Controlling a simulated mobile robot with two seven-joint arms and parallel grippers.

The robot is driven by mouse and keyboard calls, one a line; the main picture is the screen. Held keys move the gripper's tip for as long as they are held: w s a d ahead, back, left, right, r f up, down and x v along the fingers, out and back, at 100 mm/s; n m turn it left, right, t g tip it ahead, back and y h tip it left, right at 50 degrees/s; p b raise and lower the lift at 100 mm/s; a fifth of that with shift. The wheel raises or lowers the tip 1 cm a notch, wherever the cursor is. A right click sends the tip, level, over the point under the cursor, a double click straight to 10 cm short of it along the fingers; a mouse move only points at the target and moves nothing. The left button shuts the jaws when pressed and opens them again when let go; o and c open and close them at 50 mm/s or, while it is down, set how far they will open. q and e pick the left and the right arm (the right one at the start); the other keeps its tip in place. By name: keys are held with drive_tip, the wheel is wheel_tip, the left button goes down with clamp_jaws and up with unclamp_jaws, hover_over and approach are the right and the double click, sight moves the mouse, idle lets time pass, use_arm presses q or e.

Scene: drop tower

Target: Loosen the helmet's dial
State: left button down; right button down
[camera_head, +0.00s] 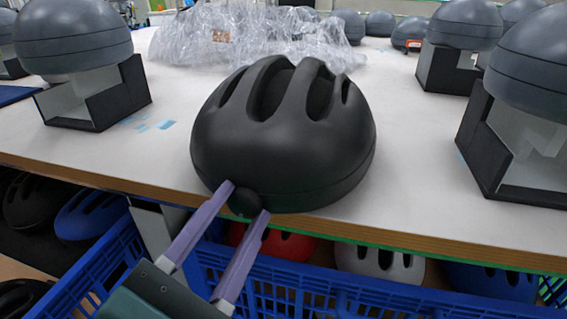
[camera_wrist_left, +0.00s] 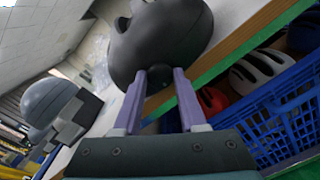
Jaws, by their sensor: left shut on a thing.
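The black helmet (camera_head: 282,135) with long vents sits on the white table near its front edge. Its round black dial (camera_head: 245,202) is at the helmet's lower front rim, facing me. My left gripper (camera_head: 248,201) reaches up from below the table edge, its two purple fingers shut on the dial, one on each side. In the left wrist view, the helmet (camera_wrist_left: 165,35) is ahead and the fingers (camera_wrist_left: 160,75) reach to its rim. There the dial is hard to make out between the fingertips. My right gripper is not in either view.
Grey domes on black stands are at the left (camera_head: 75,40) and right (camera_head: 460,45). Crumpled clear plastic wrap (camera_head: 250,35) lies behind the helmet. Below the table edge (camera_head: 420,238), blue crates (camera_head: 280,290) hold helmets, including a red and a white one.

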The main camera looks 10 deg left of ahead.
use_arm(q)
drive_tip(key=shift+c, duration=2.2)
unclamp_jaws()
drive_tip(key=shift+s, duration=0.1)
drive_tip(key=s, duration=0.9)
drive_tip(key=shift+s+a, duration=0.35)
